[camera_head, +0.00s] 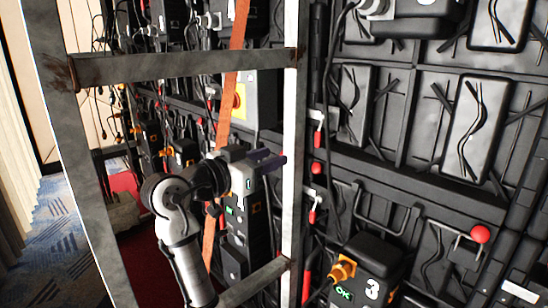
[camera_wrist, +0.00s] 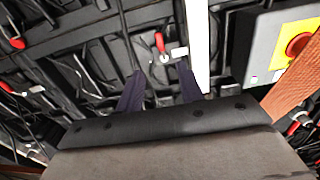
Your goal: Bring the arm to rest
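My gripper (camera_head: 269,160) is in the middle of the head view, with its dark purple fingers pointing right, near the pale upright post (camera_head: 293,120) of the metal frame. In the wrist view my gripper (camera_wrist: 160,72) shows its two fingers spread apart with nothing between them. A latch with a red handle (camera_wrist: 160,43) shows beyond the fingertips, on the black wall. I cannot tell how far the fingertips are from the post or the wall.
The metal frame's upper crossbar (camera_head: 180,66) passes above my arm. An orange-brown strap (camera_head: 232,80) runs down behind my wrist. A grey box with a yellow panel and red button (camera_wrist: 298,45) is at right in the wrist view. Black modules, including one marked 3 (camera_head: 365,270), fill the right.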

